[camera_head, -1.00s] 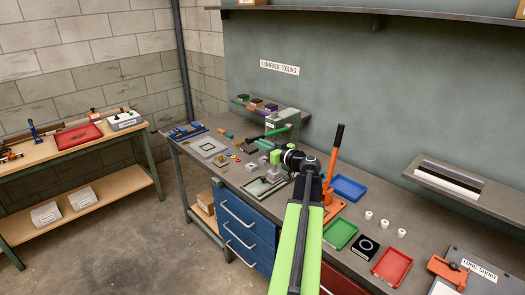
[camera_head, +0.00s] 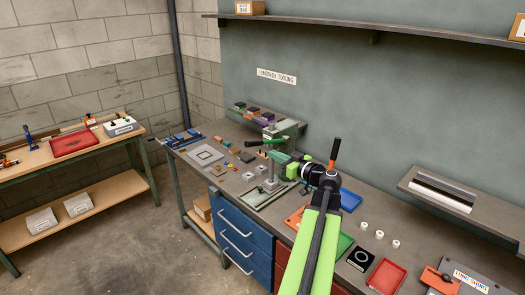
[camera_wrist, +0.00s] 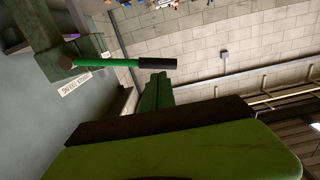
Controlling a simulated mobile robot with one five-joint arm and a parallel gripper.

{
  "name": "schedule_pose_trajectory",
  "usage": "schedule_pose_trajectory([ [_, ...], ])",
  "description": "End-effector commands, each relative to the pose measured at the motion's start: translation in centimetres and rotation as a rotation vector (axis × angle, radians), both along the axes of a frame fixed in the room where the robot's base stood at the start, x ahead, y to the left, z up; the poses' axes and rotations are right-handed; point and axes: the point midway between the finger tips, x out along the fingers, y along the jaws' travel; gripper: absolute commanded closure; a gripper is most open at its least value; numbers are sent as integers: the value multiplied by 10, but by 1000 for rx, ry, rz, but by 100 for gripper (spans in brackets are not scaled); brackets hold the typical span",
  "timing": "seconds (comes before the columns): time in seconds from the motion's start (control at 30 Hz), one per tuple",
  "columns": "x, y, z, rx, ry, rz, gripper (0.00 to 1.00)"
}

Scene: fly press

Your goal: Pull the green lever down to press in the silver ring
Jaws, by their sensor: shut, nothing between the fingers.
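The fly press (camera_head: 286,129) stands at the back of the bench. Its green lever (camera_head: 268,141) with a black grip (camera_head: 250,143) sticks out to the left, roughly level. In the wrist view the lever (camera_wrist: 100,62) and its black grip (camera_wrist: 157,63) lie just beyond my fingertips. My gripper (camera_head: 279,157) is shut and empty, below and to the right of the lever in the head view. It also shows in the wrist view (camera_wrist: 156,80), apart from the grip as far as I can tell. I cannot make out the silver ring for certain.
An orange-handled arbor press (camera_head: 333,155) stands behind my wrist. A blue tray (camera_head: 350,200), a red tray (camera_head: 387,276) and white rollers (camera_head: 379,235) lie to the right. Small parts and a square plate (camera_head: 206,154) lie left of the press. A wall shelf (camera_head: 400,40) runs above.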

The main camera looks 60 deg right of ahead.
Motion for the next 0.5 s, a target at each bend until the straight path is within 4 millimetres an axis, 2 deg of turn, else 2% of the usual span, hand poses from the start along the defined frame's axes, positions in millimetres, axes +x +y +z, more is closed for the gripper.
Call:
schedule_pose_trajectory([
  [0.03,-10,3,1,0,0,-3,100],
  [0.13,-21,5,1,0,0,-1,100],
  [0.33,-26,7,2,2,1,3,100],
  [0.37,-26,6,6,7,0,4,100],
  [0.5,-21,-6,50,114,-15,7,100],
])
